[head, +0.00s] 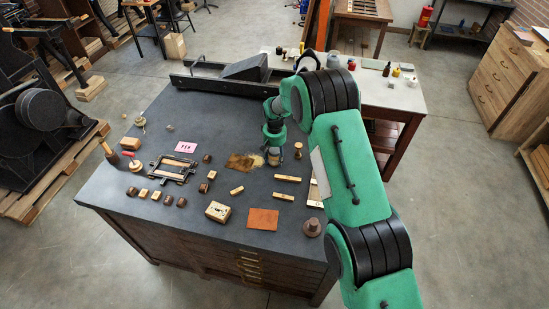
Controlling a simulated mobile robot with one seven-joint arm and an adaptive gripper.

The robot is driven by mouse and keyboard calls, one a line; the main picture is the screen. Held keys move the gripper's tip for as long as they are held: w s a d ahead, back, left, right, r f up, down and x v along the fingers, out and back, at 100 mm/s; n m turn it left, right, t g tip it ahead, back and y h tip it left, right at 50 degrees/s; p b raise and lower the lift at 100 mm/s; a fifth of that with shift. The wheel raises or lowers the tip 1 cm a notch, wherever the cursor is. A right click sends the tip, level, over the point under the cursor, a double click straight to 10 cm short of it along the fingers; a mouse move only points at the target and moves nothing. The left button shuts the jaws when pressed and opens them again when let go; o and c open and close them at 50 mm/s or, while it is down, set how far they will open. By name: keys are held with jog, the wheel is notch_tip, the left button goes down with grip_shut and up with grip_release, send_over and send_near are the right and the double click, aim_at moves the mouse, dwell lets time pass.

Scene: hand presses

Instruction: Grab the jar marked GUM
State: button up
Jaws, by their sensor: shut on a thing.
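My gripper (273,148) points down over the grey-topped table (210,110), right of its middle. It is shut on a small jar (273,159), of which only a little shows below the fingers. Any marking on the jar is too small to read from here. The jar is at or close to the table top; I cannot tell whether it touches. A brown sheet (240,162) lies just left of the gripper. A small turned wooden piece (298,150) stands just right of it.
A metal frame (173,169), a pink card (186,147) and several small wooden blocks lie to the left. An orange sheet (262,218) and a pale box (218,211) are near the front edge. A side table (415,100) behind holds small jars and bottles.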

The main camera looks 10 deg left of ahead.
aim_at(275, 150)
jog(key=shift+r, duration=0.15)
jog(key=shift+r, duration=0.75)
notch_tip(275, 150, up, 2)
jog(key=shift+r+b, duration=0.1)
jog(key=shift+b, duration=0.2)
jog(key=s+d, duration=0.2)
jog(key=s, duration=0.2)
jog(key=s+d, duration=0.2)
jog(key=s, duration=0.3)
jog(key=s+d+r+b, duration=0.1)
jog(key=s+d, duration=0.2)
jog(key=s, duration=0.2)
jog(key=shift+s, duration=0.2)
jog(key=shift+s, duration=0.15)
